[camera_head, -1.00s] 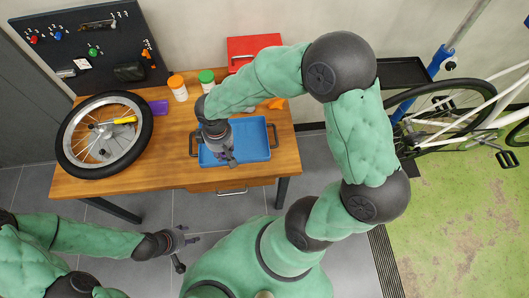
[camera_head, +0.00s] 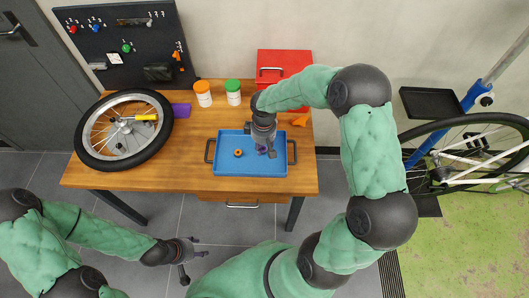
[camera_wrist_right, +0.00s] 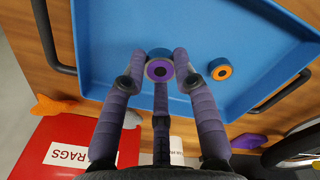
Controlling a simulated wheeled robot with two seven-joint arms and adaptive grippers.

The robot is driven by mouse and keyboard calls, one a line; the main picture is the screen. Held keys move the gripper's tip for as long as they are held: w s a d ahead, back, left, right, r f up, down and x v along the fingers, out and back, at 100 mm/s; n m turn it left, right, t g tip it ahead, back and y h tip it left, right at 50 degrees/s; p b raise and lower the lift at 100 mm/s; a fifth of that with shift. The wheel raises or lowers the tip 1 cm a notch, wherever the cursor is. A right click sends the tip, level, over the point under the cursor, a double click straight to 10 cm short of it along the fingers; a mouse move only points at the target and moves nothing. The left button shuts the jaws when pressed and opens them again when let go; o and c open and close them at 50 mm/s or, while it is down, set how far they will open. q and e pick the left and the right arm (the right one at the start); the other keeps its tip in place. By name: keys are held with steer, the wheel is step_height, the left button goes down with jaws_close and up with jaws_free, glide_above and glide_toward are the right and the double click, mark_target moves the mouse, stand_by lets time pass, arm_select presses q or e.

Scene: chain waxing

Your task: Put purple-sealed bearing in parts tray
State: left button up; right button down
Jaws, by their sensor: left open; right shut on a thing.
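The purple-sealed bearing (camera_wrist_right: 159,70) is between the fingertips of my right gripper (camera_wrist_right: 159,76), which is shut on it. In the head view my right gripper (camera_head: 266,150) is over the right part of the blue parts tray (camera_head: 225,170), and the bearing there is mostly hidden by the fingers. The wrist view shows the bearing low over or at the tray floor (camera_wrist_right: 120,30); I cannot tell whether it touches. My left gripper (camera_head: 190,260) is open and empty, in front of the table and away from the tray.
An orange-sealed bearing (camera_head: 238,153) lies in the tray, left of my right gripper. A wheel (camera_head: 88,142) lies at the table's left. Two jars, with orange (camera_head: 202,88) and green (camera_head: 233,86) lids, and a red box (camera_head: 284,62) stand at the back.

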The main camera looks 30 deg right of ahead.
mark_target(264, 150)
steer(key=shift+w+d+f, duration=0.2)
steer(key=shift+d+f, duration=0.05)
steer(key=shift+f, duration=0.1)
steer(key=shift+w+d+f+b, duration=0.1)
steer(key=shift+f+b, duration=0.5)
steer(key=shift+f, duration=0.25)
steer(key=shift+w+d+f+b, duration=0.1)
steer(key=shift+f+b, duration=0.45)
steer(key=shift+f, duration=0.3)
steer(key=shift+f, duration=0.15)
steer(key=c, duration=1)
jaws_free()
steer(key=shift+o, duration=0.2)
steer(key=shift+s, duration=0.1)
step_height(264, 150, up, 12)
steer(key=p, duration=0.5)
